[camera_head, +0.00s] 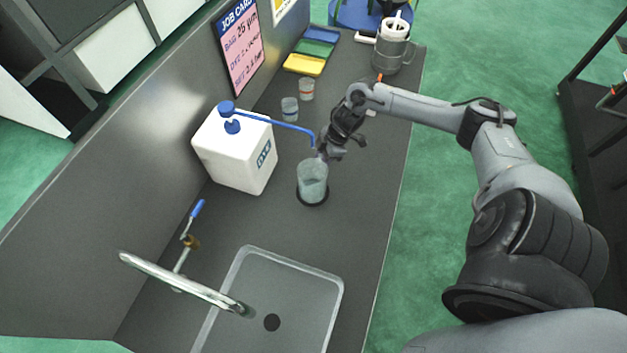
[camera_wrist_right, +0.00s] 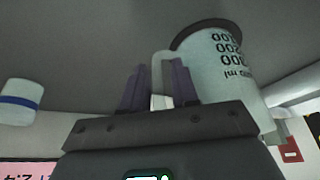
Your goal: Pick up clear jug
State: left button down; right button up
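The clear jug (camera_head: 312,184) stands upright on a dark round base on the grey counter, in front of the white container. In the right wrist view the jug (camera_wrist_right: 226,72) shows with printed volume marks, upside down in the picture, its handle (camera_wrist_right: 158,72) toward my gripper. My right gripper (camera_head: 326,150) is at the jug's far side, near its rim. In the wrist view its two dark fingers (camera_wrist_right: 158,90) are apart, one on each side of the handle. Contact with the handle cannot be made out. My left gripper is not in view.
A white container (camera_head: 232,155) with a blue pump, whose spout reaches over toward the jug, stands close by. Two small cups (camera_head: 290,108) and coloured trays (camera_head: 303,65) are farther back. A sink (camera_head: 290,300) and tap (camera_head: 180,280) are in front. A grey mug (camera_head: 392,52) stands at the back.

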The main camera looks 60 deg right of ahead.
jog(key=shift+a+f, duration=0.1)
jog(key=shift+f, duration=0.2)
grip_shut()
jog(key=shift+r, duration=0.1)
